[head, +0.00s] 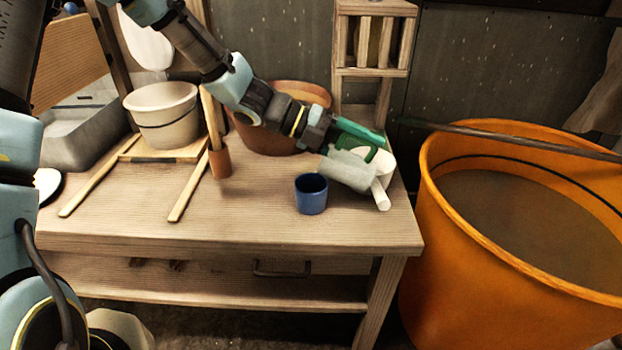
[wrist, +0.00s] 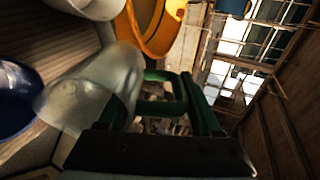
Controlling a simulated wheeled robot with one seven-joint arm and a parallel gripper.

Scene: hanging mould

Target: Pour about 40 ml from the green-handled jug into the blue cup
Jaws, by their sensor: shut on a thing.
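The green-handled jug (head: 347,172) has a pale, cloudy body and is held off the table, tipped well over to the left. My gripper (head: 362,138) is shut on its green handle, which also shows in the wrist view (wrist: 165,105). The blue cup (head: 311,195) stands upright on the table, just left of and below the jug's left end. In the wrist view the cup (wrist: 18,98) is at the left edge, beside the jug body (wrist: 95,88). I cannot make out any stream, nor the liquid level in jug or cup.
A white object (head: 381,193) with a tube-like end is right of the jug. A terracotta pot (head: 290,90) is behind the arm. A cream bucket (head: 163,115) and a brown holder (head: 220,163) are left. A large orange tub (head: 440,215) stands beyond the table's right edge.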

